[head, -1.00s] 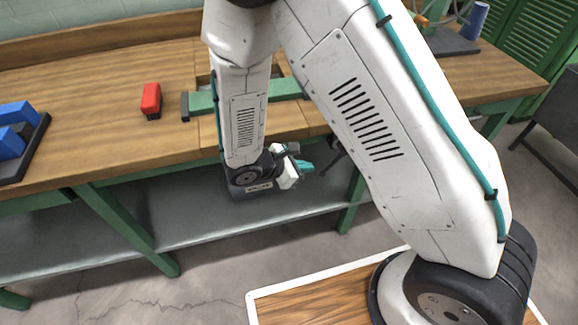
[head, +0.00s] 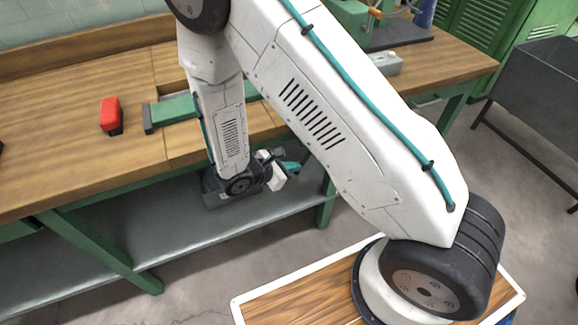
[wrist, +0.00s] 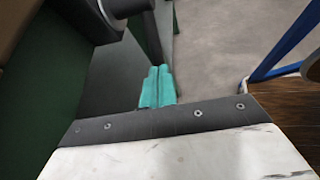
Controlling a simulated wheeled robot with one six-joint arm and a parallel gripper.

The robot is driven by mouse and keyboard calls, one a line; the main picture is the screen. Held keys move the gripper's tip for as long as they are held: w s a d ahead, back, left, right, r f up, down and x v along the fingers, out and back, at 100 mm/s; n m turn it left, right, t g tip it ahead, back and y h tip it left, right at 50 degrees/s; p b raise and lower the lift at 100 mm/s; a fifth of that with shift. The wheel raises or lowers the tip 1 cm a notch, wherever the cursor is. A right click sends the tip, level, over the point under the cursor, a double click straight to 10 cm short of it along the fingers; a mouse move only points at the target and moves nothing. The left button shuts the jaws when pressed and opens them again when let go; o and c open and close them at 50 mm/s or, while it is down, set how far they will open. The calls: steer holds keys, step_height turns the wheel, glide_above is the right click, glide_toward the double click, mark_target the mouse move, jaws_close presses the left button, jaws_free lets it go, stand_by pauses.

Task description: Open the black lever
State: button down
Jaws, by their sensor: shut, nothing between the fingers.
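My gripper (head: 288,168) hangs below the front edge of the workbench, over the lower shelf, with its teal fingers toward the right. In the wrist view its teal fingers (wrist: 157,86) are together and empty. A dark bar (wrist: 148,38) with a black round part (wrist: 128,7) shows just beyond the fingertips there. This may be the black lever. I cannot tell whether the fingers touch it. In the head view my arm hides most of that area, and I cannot make out the lever clearly.
The wooden workbench (head: 60,150) carries a red block (head: 111,116) and a green fixture (head: 175,110) with a black end. The grey lower shelf (head: 180,232) and green legs (head: 110,255) lie below.

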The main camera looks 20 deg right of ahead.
mark_target(298, 172)
steer(key=shift+d+f+h, duration=0.6)
steer(key=shift+f+h, duration=0.25)
steer(key=shift+h, duration=0.35)
steer(key=shift+d+f+h, duration=0.3)
steer(key=shift+d+f, duration=0.05)
steer(key=shift+d, duration=0.15)
steer(key=f+v, duration=0.1)
steer(key=v, duration=1.3)
steer(key=shift+a, duration=0.2)
